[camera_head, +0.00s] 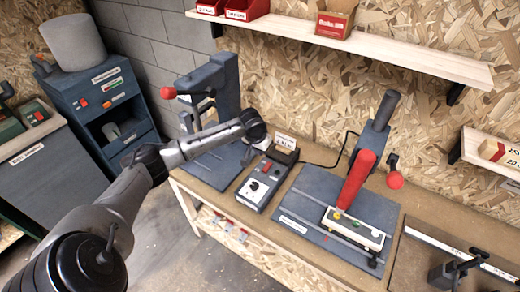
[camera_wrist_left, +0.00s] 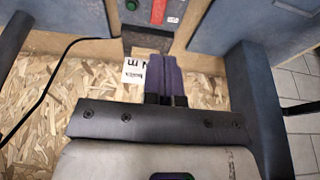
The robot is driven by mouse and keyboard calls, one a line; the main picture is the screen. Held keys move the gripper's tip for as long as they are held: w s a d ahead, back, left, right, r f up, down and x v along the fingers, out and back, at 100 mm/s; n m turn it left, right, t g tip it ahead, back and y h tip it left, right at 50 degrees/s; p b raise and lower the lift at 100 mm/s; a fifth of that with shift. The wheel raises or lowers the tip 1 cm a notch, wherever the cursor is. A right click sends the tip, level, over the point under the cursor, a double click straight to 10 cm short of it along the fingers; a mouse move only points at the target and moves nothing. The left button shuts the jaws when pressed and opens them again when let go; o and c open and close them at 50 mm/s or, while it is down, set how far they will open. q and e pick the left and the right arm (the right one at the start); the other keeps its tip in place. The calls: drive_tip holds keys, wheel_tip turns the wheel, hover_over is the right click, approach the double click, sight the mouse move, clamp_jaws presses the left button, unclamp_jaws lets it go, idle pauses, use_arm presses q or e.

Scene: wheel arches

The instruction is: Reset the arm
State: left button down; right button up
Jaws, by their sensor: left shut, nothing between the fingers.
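My left arm (camera_head: 205,145) reaches in from the lower left of the head view, its wrist over the bench near the left grey machine. The fingers of my left gripper (camera_wrist_left: 165,75) show in the left wrist view, dark purple, pressed together and empty. They point toward a grey control box (camera_wrist_left: 150,20) with a green button and a red switch. In the head view, the control box (camera_head: 255,188) lies on the bench between the two machines; my fingers are not clear there. My right gripper is not in view.
The left machine (camera_head: 222,85) has a red ball knob. The right machine (camera_head: 310,195) has a red bar and a red ball knob. A wooden shelf (camera_head: 400,60) with red bins hangs above. A blue cabinet (camera_head: 105,90) stands left; floor shows between it and the bench.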

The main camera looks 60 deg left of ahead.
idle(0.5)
use_arm(q)
drive_tip(key=w+d+r+m+t+y, duration=0.2)
drive_tip(key=d+r+m+t+y, duration=0.15)
drive_tip(key=r+m, duration=0.4)
drive_tip(key=s+d+m+t, duration=0.2)
drive_tip(key=s+d+m, duration=0.1)
drive_tip(key=d, duration=1.1)
drive_tip(key=s+d+f+n+h, duration=0.2)
drive_tip(key=s+d+f+h, duration=0.35)
drive_tip(key=s+d, duration=0.75)
drive_tip(key=s+d+f+n+g, duration=0.1)
drive_tip(key=s+d+f+g, duration=0.15)
drive_tip(key=s+f, duration=0.45)
drive_tip(key=s+d+f+n+g, duration=0.1)
drive_tip(key=s+f+g, duration=0.3)
drive_tip(key=s, duration=0.5)
wheel_tip(320, 180, up, 16)
drive_tip(key=t+p, duration=0.1)
drive_tip(key=p, duration=1.5)
drive_tip(key=shift+w+d+r+t+p, duration=0.2)
drive_tip(key=shift+w+t+p, duration=0.1)
drive_tip(key=shift+w+p, duration=0.1)
